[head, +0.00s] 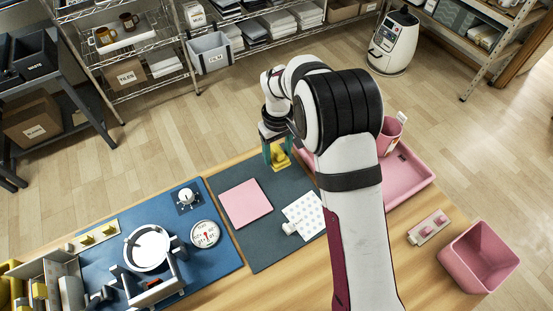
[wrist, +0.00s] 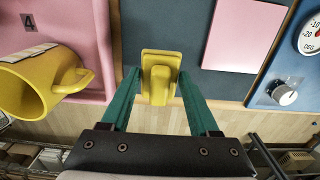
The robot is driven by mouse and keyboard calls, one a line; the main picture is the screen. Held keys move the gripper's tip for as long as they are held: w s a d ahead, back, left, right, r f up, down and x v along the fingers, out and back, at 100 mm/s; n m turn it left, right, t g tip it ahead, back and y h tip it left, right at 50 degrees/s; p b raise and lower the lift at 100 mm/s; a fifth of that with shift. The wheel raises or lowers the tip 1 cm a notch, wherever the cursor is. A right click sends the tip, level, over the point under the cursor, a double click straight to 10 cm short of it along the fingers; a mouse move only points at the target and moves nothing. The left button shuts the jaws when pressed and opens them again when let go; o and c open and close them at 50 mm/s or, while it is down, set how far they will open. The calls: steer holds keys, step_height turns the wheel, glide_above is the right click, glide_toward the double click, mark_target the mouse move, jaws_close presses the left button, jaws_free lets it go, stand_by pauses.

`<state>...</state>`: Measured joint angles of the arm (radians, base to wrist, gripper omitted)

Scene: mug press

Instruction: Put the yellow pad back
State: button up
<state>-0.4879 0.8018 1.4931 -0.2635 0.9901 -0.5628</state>
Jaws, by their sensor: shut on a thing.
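The yellow pad (head: 281,160) is a small block with a raised grip, at the far edge of the dark grey mat (head: 265,250). My gripper (head: 274,150), with green fingers, is shut on it. In the wrist view the pad (wrist: 160,72) sits between the two fingertips (wrist: 158,88). I cannot tell whether its underside touches the mat. A beige strip (head: 70,250) with yellow pieces on it lies at the far left of the table. A similar strip with pink pieces (head: 430,228) lies at the right.
The press (head: 150,250), a dial gauge (head: 205,234) and a knob (head: 186,197) are on the blue mat. A pink sheet (head: 245,203) and a dotted sheet (head: 304,220) lie on the grey mat. A pink bin (head: 478,257) stands right.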

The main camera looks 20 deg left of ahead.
mark_target(276, 162)
steer(key=f, duration=0.4)
steer(key=shift+a+f, duration=0.1)
steer(key=shift+a, duration=0.15)
steer(key=shift+f, duration=0.15)
steer(key=o, duration=1.4)
steer(key=shift+o, duration=0.2)
step_height(276, 162, up, 12)
steer(key=shift+r, duration=0.2)
steer(key=s+d+r+m, duration=0.5)
steer(key=s+d+r, duration=0.25)
steer(key=d, duration=0.25)
steer(key=s+d+m+y, duration=0.1)
steer(key=s+d+m, duration=0.3)
steer(key=s, duration=0.6)
steer(key=s+d+m, duration=0.5)
steer(key=s, duration=0.5)
steer(key=shift+s+r+m+y, duration=0.25)
steer(key=shift+s+m+y, duration=0.05)
steer(key=shift+s+y, duration=0.1)
